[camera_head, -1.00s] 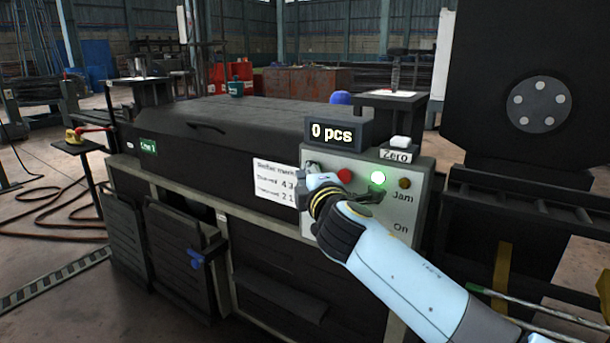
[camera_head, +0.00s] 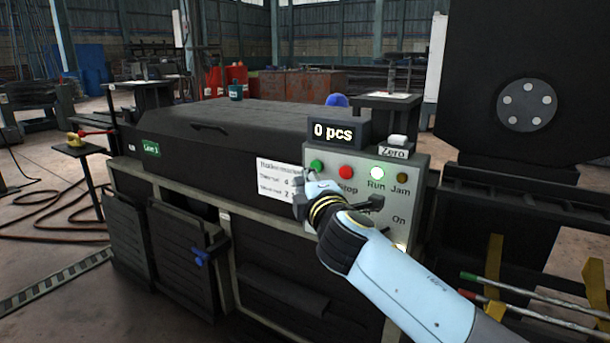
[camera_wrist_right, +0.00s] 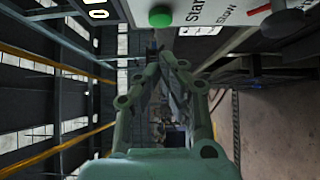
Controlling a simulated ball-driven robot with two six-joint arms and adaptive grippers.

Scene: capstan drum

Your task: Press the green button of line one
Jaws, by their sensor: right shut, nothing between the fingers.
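The green button (camera_head: 316,166) is on the upper left of the grey control panel (camera_head: 412,225), just above the end of my right arm. In the right wrist view, the green button (camera_wrist_right: 160,17) is at the top, beside the word "Start". A green "Line 1" sign (camera_head: 150,148) is on the machine's front. My right gripper (camera_head: 306,182) is by the panel's left edge, partly hidden by its wrist. In the right wrist view, my right gripper (camera_wrist_right: 153,62) is shut and empty, its tips below the button in the picture, with a gap between. My left gripper is out of view.
A red button (camera_head: 347,171), a lit Run lamp (camera_head: 378,173) and an amber Jam lamp (camera_head: 403,178) share the panel. A counter (camera_head: 338,132) reads "0 pcs". A white Zero button (camera_head: 397,141) sits on top. A paper notice (camera_head: 278,181) is left of the panel.

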